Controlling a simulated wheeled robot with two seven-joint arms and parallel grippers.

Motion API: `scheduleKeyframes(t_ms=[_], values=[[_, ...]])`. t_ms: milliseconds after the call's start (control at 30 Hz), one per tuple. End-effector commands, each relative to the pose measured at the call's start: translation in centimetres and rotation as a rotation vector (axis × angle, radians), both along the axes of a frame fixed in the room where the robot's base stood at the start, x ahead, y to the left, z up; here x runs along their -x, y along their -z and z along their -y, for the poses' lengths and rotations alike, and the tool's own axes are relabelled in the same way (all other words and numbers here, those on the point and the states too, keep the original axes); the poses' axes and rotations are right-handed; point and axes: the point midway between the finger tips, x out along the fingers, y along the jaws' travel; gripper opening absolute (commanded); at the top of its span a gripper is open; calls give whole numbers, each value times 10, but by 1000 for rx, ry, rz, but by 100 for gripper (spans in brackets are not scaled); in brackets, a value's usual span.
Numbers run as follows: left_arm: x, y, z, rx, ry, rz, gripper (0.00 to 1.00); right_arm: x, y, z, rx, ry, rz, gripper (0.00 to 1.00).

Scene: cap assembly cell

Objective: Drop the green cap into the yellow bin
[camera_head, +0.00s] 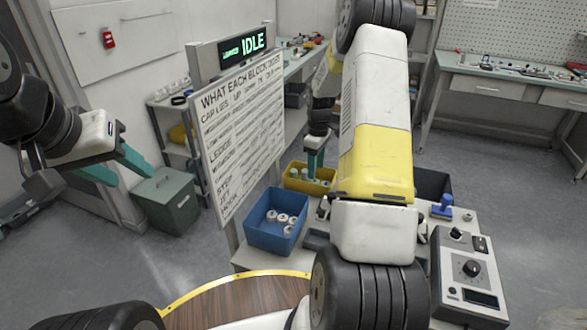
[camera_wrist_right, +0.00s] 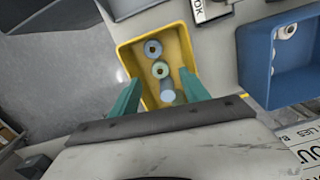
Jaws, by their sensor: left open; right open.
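The yellow bin (camera_head: 306,187) stands beyond the blue bin in the head view, partly behind my right arm. In the right wrist view the yellow bin (camera_wrist_right: 128,60) holds a pale green cap (camera_wrist_right: 160,70) between a grey-blue cap (camera_wrist_right: 152,48) and a bluish, cap-like piece (camera_wrist_right: 168,96). My right gripper (camera_wrist_right: 166,90) is open above the bin, fingers pointing down into its outline. It also shows in the head view (camera_head: 315,160). No cap is seen held between its fingers. My left gripper (camera_head: 116,168) is open and empty at the left, far from the bins.
A blue bin (camera_head: 262,236) with several white caps stands nearer. A dark bin (camera_head: 433,184), a blue-handled stamp-like piece (camera_head: 442,206) and a control box with knobs (camera_head: 468,275) are at the right. A text board (camera_head: 240,130) stands left of the bins. Open floor lies around.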

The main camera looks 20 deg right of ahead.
Motion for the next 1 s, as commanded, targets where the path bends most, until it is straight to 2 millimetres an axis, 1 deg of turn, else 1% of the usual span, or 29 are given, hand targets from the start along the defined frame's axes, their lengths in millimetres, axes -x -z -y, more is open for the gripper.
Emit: scheduleKeyframes(t_ms=[67,167,400,500,633,900,967,1000], values=[[0,0,0,0,0,0,45,0,-2,0,1,0,1,54],[0,0,0,0,0,0,45,-1,-11,0,1,0,2,54],[0,0,0,0,0,0,45,-1,-52,0,1,0,4,54],[0,0,0,0,0,0,45,-1,-66,0,1,0,4,54],[0,0,0,0,0,0,45,-1,-76,0,0,0,1,54],[0,0,0,0,0,0,45,0,-79,-1,0,1,1,54],[0,0,0,0,0,0,45,1,-85,-3,0,8,8,54],[0,0,0,0,0,0,45,3,-91,-5,0,16,16,54]])
